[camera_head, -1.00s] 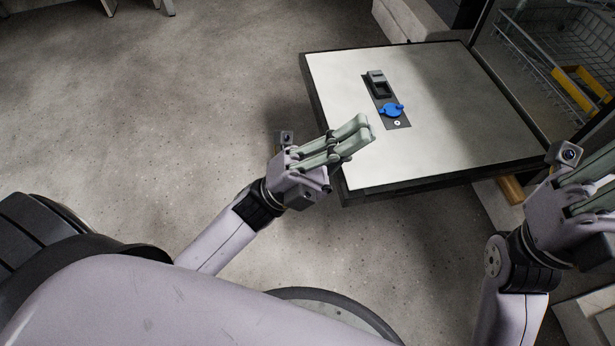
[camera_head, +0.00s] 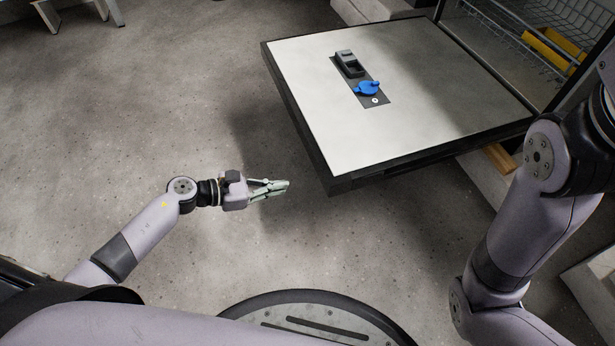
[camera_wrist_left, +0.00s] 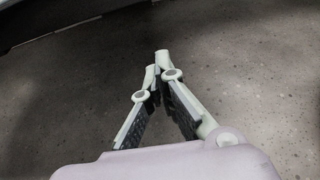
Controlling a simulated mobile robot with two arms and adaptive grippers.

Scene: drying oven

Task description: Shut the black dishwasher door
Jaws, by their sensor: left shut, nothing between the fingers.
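The dishwasher door (camera_head: 430,75) lies folded open, its pale inner panel facing up and its dark edge around it. A blue dispenser cap (camera_head: 368,88) and a grey dispenser cup (camera_head: 349,63) sit on the panel. My left gripper (camera_head: 286,185) is shut and empty, left of the door's near corner and apart from it. In the left wrist view its fingertips (camera_wrist_left: 157,68) meet over the floor, and a dark edge shows at upper left. My right arm stands at the right; its gripper is out of the head view.
The dishwasher's wire rack (camera_head: 530,35) with a yellow item (camera_head: 550,52) shows behind the door at upper right. A wooden piece (camera_head: 499,158) is below the door's right side. Open speckled floor (camera_head: 150,110) lies to the left.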

